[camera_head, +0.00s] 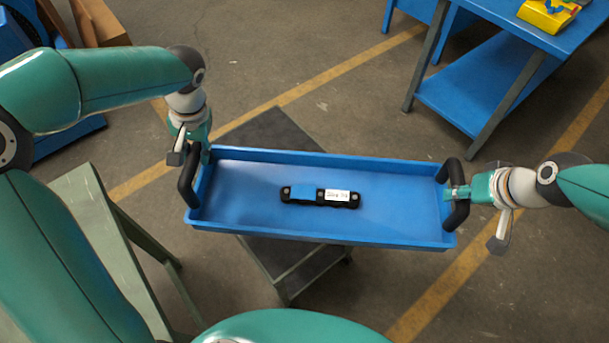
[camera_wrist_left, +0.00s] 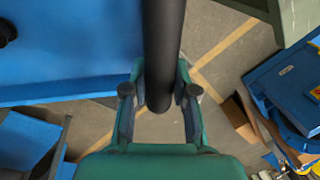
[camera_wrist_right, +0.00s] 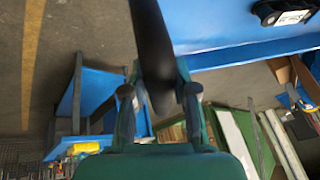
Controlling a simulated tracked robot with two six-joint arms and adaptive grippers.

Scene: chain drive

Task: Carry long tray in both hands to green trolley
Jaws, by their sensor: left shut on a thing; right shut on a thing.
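The long blue tray (camera_head: 400,163) hangs level between my two grippers in the head view. It has a black handle at each end. My left gripper (camera_head: 206,150) is shut on the left handle (camera_head: 187,180), which also shows between its fingers in the left wrist view (camera_wrist_left: 160,45). My right gripper (camera_head: 456,192) is shut on the right handle (camera_head: 457,172), also seen in the right wrist view (camera_wrist_right: 152,35). A black part (camera_head: 320,196) with a blue patch and white label lies in the tray. A dark-topped, greenish-framed stand (camera_head: 272,128), perhaps the trolley, is below the tray, partly hidden by it.
A pale green table (camera_head: 85,210) stands at the left. A blue workbench (camera_head: 480,85) with a lower shelf and a yellow item (camera_head: 547,14) is at the upper right. Cardboard (camera_head: 95,22) and blue items are at the upper left. Bare floor with yellow lines lies between.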

